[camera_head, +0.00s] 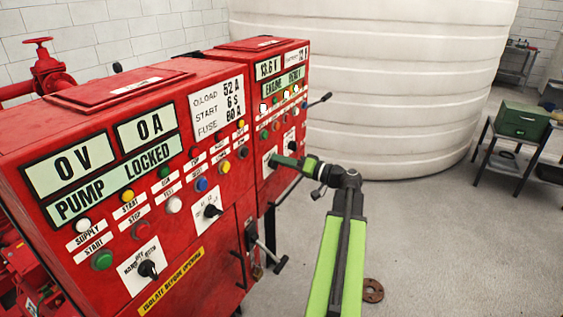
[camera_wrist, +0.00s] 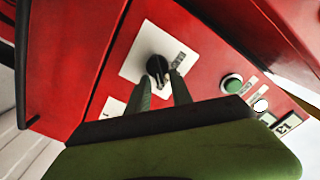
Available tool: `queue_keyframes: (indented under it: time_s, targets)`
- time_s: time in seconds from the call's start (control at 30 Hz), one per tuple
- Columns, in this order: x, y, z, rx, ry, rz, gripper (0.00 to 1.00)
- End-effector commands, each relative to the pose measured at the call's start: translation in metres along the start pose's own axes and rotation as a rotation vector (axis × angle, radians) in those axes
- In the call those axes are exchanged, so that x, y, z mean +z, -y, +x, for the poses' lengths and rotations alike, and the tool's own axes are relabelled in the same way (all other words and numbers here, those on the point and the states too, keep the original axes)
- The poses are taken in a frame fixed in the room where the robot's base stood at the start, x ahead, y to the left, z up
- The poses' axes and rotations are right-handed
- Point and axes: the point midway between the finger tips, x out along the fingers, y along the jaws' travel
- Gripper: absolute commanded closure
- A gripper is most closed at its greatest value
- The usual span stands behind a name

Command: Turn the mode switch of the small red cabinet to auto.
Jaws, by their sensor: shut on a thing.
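The small red cabinet (camera_head: 285,90) stands behind the larger one and shows "ENGINE READY" on its display. Its mode switch is a black knob (camera_wrist: 156,66) on a white plate (camera_wrist: 138,65), seen in the wrist view. My gripper (camera_wrist: 163,84) has its two green fingers closed on the knob, one on each side. In the head view my gripper (camera_head: 276,161) reaches the lower left of the small cabinet's front and hides the knob. The writing on the plate is too blurred to read, so I cannot tell which mode the knob points to.
The large red cabinet (camera_head: 150,150) reads "PUMP LOCKED" and has its own black switches, a lever handle (camera_head: 270,255) sticking out below. A white tank (camera_head: 380,80) stands behind.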

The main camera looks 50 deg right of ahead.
Motion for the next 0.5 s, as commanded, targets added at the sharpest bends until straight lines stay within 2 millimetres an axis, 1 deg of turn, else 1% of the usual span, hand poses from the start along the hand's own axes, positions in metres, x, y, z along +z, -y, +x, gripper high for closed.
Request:
queue_keyframes:
  time_s: [0.43, 0.47, 0.5]
  targets:
    - [0.0014, -0.0007, -0.0009, 0.002, 0.004, 0.008, 1.0]
    - [0.0013, -0.0007, -0.0009, 0.002, 0.004, 0.008, 0.7]
    - [0.0012, -0.0007, -0.0009, 0.002, 0.004, 0.008, 0.69]
